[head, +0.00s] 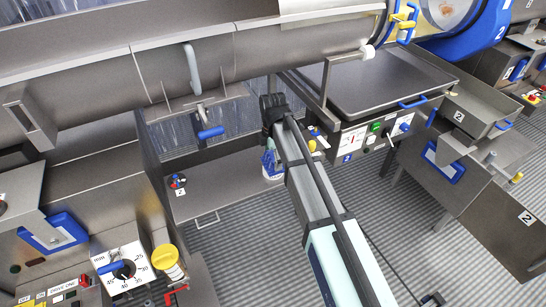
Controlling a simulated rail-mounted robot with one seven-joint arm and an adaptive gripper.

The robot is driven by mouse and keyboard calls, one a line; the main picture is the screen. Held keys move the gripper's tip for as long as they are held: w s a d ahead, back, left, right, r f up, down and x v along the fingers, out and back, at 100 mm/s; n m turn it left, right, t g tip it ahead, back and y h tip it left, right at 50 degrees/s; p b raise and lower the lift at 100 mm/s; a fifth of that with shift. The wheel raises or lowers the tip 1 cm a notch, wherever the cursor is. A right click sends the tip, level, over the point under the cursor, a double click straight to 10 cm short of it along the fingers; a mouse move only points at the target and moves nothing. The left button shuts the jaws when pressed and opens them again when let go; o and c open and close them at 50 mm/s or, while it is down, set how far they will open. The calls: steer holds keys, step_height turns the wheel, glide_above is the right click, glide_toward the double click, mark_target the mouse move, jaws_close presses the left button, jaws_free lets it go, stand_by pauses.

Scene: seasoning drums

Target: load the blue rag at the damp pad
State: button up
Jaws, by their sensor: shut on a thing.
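My gripper (269,148) is at the far end of my arm, low over the steel shelf, and mostly hidden behind the arm. It is shut on a small blue piece (268,160), which looks like the blue rag. Just under it is a small, round, white-and-blue item (273,176) at the shelf's right end, which may be the damp pad. The arm covers part of it. I cannot tell whether the rag touches it.
The steel shelf (220,185) is mostly bare left of my gripper. A large steel drum (190,65) runs above. A control panel (365,137) with knobs is close on the right. A yellow-capped container (167,262) and a dial (122,270) stand at lower left.

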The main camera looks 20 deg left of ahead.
steer(key=shift+f, duration=0.4)
stand_by(1.3)
steer(key=shift+r, duration=0.1)
steer(key=shift+r+p, duration=2.2)
steer(key=shift+r, duration=1.3)
steer(key=shift+m, duration=0.3)
